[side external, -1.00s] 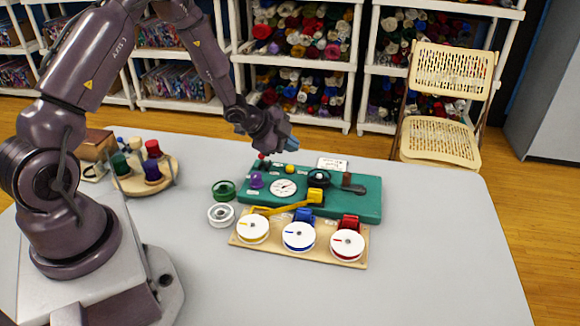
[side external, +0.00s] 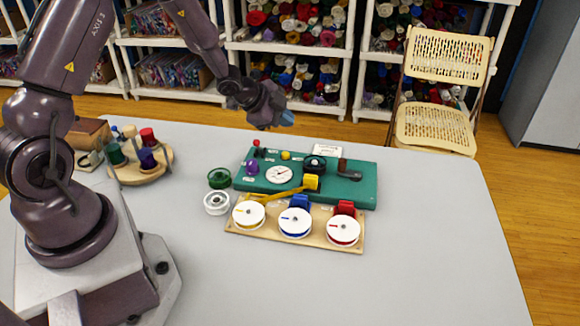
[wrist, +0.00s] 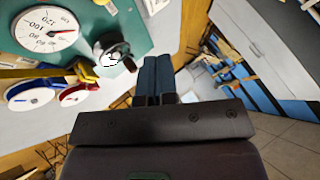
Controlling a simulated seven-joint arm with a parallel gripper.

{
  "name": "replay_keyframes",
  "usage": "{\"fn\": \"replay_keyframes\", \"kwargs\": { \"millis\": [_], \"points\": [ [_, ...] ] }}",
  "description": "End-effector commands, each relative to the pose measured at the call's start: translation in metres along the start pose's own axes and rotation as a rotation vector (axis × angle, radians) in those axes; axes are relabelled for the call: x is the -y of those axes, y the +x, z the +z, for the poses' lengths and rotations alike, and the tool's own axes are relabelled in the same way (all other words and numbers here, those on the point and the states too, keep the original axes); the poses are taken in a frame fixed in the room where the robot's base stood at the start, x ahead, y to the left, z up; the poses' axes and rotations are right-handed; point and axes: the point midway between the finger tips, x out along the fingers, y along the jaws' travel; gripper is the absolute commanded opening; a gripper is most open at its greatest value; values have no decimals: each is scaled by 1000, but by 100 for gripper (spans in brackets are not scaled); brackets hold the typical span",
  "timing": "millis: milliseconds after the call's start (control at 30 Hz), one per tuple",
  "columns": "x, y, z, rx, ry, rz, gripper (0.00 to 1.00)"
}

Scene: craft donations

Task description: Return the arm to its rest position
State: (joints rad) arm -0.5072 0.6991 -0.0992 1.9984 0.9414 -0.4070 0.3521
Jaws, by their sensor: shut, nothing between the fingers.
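My gripper (side external: 287,119) is raised above the far edge of the table, behind the green board (side external: 362,190). In the wrist view its two blue fingers (wrist: 157,75) are together with nothing between them. The green board carries a white dial (side external: 279,174), a purple knob (side external: 252,168), a black knob (side external: 315,163) and a dark-handled lever (side external: 349,171). The dial also shows in the wrist view (wrist: 45,30). My gripper touches nothing.
A wooden board (side external: 270,230) with yellow, blue and red dials lies in front. Green (side external: 219,178) and white (side external: 216,203) spools stand left of it. A round wooden tray (side external: 128,175) holds several spools. A folding chair (side external: 436,100) stands behind. The table's right side is clear.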

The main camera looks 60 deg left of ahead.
Motion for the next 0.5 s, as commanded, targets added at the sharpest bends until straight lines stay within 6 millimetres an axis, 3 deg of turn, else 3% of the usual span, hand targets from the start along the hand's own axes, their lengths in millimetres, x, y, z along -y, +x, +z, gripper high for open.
{"fn": "replay_keyframes", "kwargs": {
  "millis": [233, 367, 500],
  "points": [
    [33, -85, -51, 171, -138, -121, 0],
    [29, -141, -74, 244, -274, -169, 0],
    [8, -200, -94, 288, -438, -184, 0]
  ]
}}
